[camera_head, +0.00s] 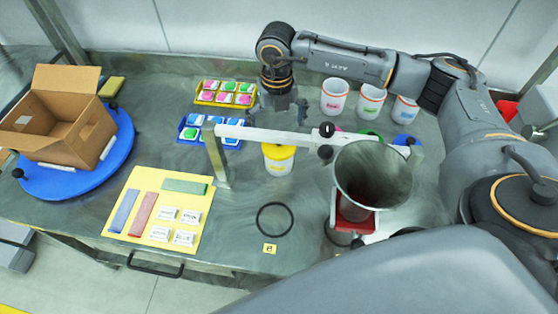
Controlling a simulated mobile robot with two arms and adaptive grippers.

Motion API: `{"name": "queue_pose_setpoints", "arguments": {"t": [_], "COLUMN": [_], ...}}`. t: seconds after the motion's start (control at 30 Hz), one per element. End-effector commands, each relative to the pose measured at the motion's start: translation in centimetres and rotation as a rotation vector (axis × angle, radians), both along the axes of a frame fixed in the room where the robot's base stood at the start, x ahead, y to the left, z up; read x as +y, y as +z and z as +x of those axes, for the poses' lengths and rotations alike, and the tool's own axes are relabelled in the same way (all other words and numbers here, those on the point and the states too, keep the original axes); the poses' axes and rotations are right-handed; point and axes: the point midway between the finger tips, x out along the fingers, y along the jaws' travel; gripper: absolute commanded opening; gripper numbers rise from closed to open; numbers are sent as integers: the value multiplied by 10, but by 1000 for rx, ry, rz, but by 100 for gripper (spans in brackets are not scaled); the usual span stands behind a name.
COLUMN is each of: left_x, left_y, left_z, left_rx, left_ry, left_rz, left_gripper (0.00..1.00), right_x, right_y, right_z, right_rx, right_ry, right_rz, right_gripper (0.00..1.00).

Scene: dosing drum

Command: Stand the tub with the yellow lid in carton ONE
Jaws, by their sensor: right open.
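The tub with the yellow lid (279,161) stands upright on the steel table near the middle, just behind a black ring. A white horizontal bar crosses the view just above its lid. My right gripper (286,112) points down behind the tub, apart from it; it is open and looks empty. An open brown carton (62,137) sits on a blue turntable (76,184) at the left, flaps up. I cannot read a ONE on it. My left gripper is not in view.
A stand with a white bar (270,134) and a grey drum (373,174) is close to the tub. White cups (334,97) are at the back. Trays of coloured packs (224,93) lie left of my gripper. A yellow board (148,213) lies in front. A black ring (274,219) lies flat.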

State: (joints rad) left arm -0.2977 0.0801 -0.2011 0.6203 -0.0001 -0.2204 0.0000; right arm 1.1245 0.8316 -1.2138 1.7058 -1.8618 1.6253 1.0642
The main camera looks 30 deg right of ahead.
Motion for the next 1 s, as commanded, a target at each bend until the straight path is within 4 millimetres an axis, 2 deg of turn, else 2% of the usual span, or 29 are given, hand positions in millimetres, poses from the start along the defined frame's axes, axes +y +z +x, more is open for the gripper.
{"name": "queue_pose_setpoints", "arguments": {"t": [0.3,0.53,0.73,0.9,1.0], "left_x": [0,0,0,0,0], "left_y": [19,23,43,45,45], "left_z": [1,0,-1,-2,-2], "left_rx": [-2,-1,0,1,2], "left_ry": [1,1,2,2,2], "left_rz": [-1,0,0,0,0], "left_gripper": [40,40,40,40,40], "right_x": [0,-1,-5,-5,-6], "right_y": [-58,-76,-101,-123,-126], "right_z": [-1,-1,-1,0,1], "right_rx": [4,3,6,2,1], "right_ry": [0,0,-1,1,1], "right_rz": [-1,-1,-2,-1,-1], "right_gripper": [100,100,100,100,100]}}
